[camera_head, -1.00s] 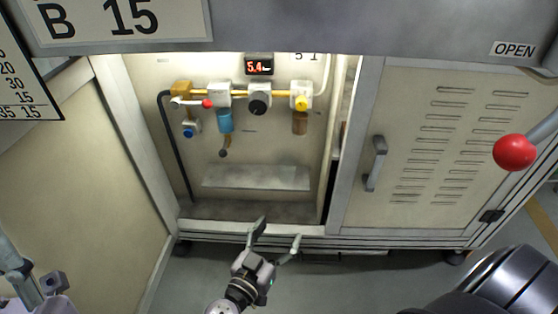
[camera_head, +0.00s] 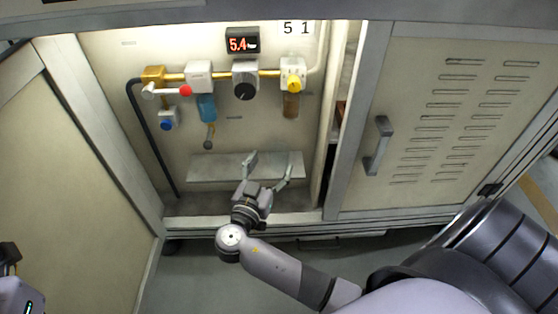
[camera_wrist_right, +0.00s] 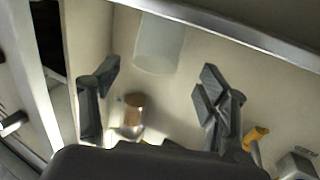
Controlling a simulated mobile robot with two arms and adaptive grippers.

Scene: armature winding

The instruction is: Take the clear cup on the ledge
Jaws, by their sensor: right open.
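A translucent, pale cup (camera_wrist_right: 160,45) shows in the right wrist view, beyond and between the spread fingertips, beside the metal strip of the ledge (camera_wrist_right: 240,30). In the head view the ledge (camera_head: 215,168) runs across the lower cabinet back; I cannot make out the cup there. My right gripper (camera_head: 272,165) is open in front of the ledge's right part. Its two fingers also show in the wrist view (camera_wrist_right: 160,80), with nothing held between them. The fingers of my left gripper are not in view.
Above the ledge are a blue-bowled regulator (camera_head: 207,107), a black knob (camera_head: 245,88) and an amber bowl (camera_head: 291,105). A black hose (camera_head: 153,140) runs down the left. A vertical post (camera_head: 328,120) and closed door (camera_head: 430,130) bound the right.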

